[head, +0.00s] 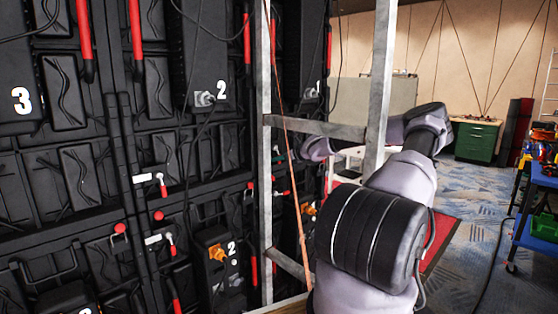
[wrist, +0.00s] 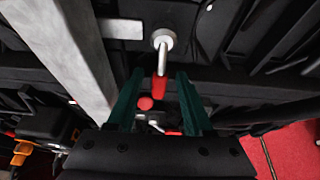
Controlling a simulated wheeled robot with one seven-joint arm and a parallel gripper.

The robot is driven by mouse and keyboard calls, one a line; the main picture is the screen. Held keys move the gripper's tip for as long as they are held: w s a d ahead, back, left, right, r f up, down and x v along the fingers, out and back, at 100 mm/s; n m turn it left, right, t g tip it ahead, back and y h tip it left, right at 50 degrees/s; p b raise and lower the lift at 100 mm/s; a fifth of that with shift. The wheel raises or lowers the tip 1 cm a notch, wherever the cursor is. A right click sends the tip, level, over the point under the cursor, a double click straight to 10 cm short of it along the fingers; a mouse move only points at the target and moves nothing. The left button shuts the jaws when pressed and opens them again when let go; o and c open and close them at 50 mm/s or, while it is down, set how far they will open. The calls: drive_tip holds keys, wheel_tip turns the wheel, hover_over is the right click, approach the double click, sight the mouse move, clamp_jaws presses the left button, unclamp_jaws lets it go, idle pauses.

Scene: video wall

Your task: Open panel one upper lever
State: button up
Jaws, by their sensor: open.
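In the wrist view, a lever with a round silver pivot (wrist: 163,40) has a red grip (wrist: 159,88) pointing down in the picture, towards my gripper. My gripper (wrist: 159,74) is open, with one green finger on each side of the red grip. I cannot tell whether a finger touches it. A red round knob (wrist: 145,103) shows between the fingers. A second lever's red handle (wrist: 172,132) is partly hidden by my gripper's body. In the head view, the panel marked 1 (head: 318,88) is largely hidden behind the metal frame and my arm, and the lever is not clear there.
A grey metal frame (head: 266,210) stands close beside my arm; its post also crosses the wrist view (wrist: 62,45). Panels marked 2 (head: 222,90) and 3 (head: 22,100) are at left. A blue cart (head: 540,185) stands right, a green cabinet (head: 477,138) behind. Carpet between is open.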

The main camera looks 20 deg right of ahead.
drive_tip(key=shift+w+a, duration=0.1)
clamp_jaws()
idle(0.3)
drive_tip(key=shift+w+d+r+n+t+h, duration=0.25)
drive_tip(key=shift+d+r+n+t+h, duration=0.55)
drive_tip(key=shift+n, duration=1.45)
drive_tip(key=shift+w+d+r+n+t+h, duration=0.25)
drive_tip(key=shift+d+r+n+t+h, duration=0.55)
drive_tip(key=shift+n, duration=1.4)
drive_tip(key=shift+w+d+r+n+t+h, duration=0.35)
drive_tip(key=shift+n+t+h, duration=0.75)
drive_tip(key=shift+n, duration=1.15)
drive_tip(key=shift+s+r, duration=0.1)
drive_tip(key=shift+s, duration=0.05)
